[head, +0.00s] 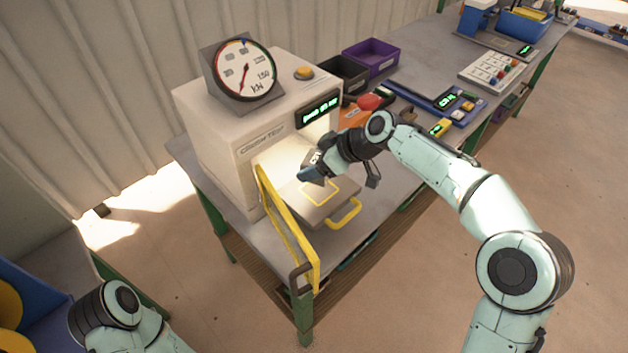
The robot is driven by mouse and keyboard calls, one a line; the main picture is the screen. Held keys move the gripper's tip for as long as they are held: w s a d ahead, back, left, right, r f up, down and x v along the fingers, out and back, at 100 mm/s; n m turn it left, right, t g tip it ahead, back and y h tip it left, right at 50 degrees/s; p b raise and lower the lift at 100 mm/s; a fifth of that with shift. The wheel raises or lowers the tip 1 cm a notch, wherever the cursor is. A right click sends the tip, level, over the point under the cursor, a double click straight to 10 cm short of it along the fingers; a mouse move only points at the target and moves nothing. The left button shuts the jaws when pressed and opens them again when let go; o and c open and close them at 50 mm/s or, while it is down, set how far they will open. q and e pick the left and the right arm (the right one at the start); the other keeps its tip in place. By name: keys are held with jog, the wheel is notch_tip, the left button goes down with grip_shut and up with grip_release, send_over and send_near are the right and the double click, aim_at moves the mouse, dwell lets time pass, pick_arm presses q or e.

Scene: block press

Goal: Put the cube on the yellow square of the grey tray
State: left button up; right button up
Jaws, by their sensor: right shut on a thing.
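The grey tray (300,207) with a yellow handle sticks out of the lit opening of the white press. A yellow square outline (333,200) is marked on its top. My right gripper (342,175) is over the tray's back part, shut on the cube (315,162).
The press (225,135) carries a round dial (245,70) and a yellow button (303,73). Its yellow-framed door (287,235) stands open left of the tray. Black (343,74) and purple (371,54) bins stand behind my right arm. Bare bench (395,178) lies right of the tray.

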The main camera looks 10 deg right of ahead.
aim_at(314, 188)
jog(key=shift+f, duration=2.5)
jog(key=shift+f+b, duration=0.15)
jog(key=shift+b, duration=0.25)
jog(key=o, duration=1.4)
jog(key=v, duration=1.2)
jog(key=shift+s, duration=0.1)
